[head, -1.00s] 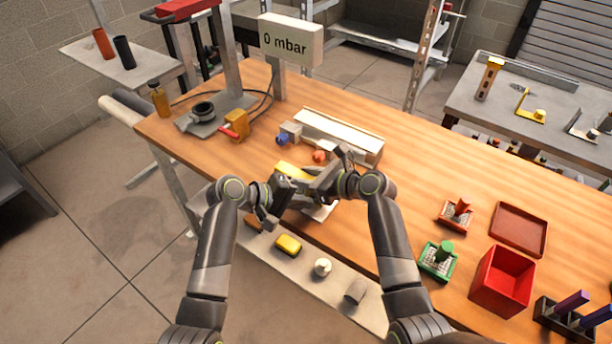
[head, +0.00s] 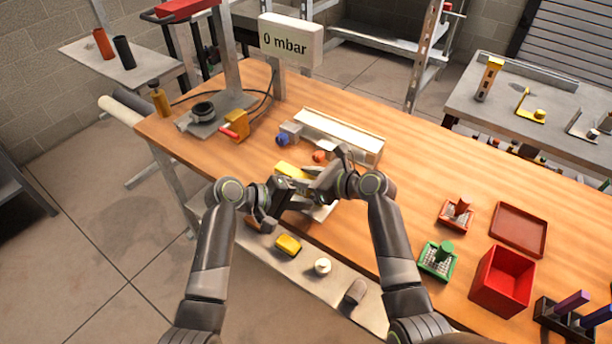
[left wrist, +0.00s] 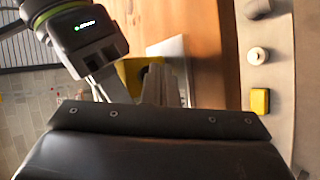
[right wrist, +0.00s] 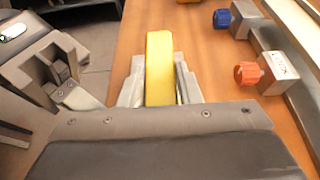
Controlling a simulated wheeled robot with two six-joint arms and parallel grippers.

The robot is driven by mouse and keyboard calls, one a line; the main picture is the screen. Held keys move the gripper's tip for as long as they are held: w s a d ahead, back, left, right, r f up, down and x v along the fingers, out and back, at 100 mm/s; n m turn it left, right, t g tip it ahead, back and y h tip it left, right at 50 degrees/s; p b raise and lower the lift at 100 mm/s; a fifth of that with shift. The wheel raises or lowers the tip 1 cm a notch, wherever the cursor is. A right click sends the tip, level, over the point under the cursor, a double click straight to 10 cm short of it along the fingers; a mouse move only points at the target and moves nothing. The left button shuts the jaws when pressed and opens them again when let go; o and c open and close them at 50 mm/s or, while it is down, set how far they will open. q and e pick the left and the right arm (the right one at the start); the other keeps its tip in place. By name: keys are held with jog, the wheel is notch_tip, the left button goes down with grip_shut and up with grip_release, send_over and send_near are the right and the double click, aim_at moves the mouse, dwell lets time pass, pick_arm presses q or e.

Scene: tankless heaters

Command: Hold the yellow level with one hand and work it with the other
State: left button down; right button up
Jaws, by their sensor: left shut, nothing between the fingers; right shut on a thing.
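The yellow level (head: 292,170), a bar-shaped piece, is held over the near part of the bench. It also shows in the right wrist view (right wrist: 159,62), upright between the fingers of my right gripper (right wrist: 160,88). My right gripper is shut on it. My left gripper (head: 296,197) is shut and empty, just below and close to the level. In the left wrist view, part of the level (left wrist: 130,76) shows right by the left fingers (left wrist: 162,85); I cannot tell whether they touch it.
A shelf along the bench's near edge carries a yellow block (head: 288,244) and a white piece (head: 322,266). A red bin (head: 502,281) stands at right. The bench centre-right is clear.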

pick_arm(q)
jog(key=shift+s+a, duration=0.15)
pick_arm(e)
jog(key=o, duration=1.2)
jog(key=shift+c, duration=0.2)
pick_arm(q)
jog(key=s+a, duration=0.2)
jog(key=s, duration=0.1)
jog(key=s+a, duration=0.1)
jog(key=s, duration=0.1)
jog(key=shift+a, duration=0.25)
pick_arm(e)
jog(key=shift+d, duration=0.1)
jog(key=v, duration=1.2)
jog(key=shift+f, duration=0.1)
